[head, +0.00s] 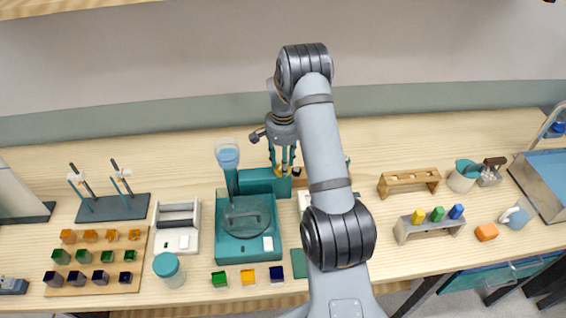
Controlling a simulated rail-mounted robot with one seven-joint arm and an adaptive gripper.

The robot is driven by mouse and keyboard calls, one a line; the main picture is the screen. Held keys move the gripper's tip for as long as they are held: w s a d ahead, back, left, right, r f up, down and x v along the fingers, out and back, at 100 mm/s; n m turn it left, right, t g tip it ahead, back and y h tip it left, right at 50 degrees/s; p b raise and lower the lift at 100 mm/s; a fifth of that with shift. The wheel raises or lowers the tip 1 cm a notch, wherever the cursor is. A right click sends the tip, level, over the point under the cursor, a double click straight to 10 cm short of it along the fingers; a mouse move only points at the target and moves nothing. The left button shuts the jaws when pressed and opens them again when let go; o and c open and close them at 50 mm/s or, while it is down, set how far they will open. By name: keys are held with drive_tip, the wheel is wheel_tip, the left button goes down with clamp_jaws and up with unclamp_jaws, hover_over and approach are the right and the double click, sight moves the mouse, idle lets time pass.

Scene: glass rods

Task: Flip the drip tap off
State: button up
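A teal apparatus (234,250) stands at the middle left of the bench. A clear cup of blue liquid (228,158) is held above its round clear dish (246,215). I cannot single out the drip tap or its lever position at this size. My gripper (283,168) points down just right of the cup, over the teal block (258,182) behind the dish. A small yellow piece shows by its fingertips. The fingers are small and overlap the teal parts, so I cannot tell their opening or any contact.
My arm hides the bench middle. A white device (177,240) and a teal-lidded jar (168,267) stand left of the apparatus. Coloured cubes (248,277) line its front. A wooden rack (409,178) and a grey rack with coloured pieces (430,229) stand right.

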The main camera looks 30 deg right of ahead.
drive_tip(key=shift+c, duration=0.8)
drive_tip(key=c, duration=0.8)
clamp_jaws()
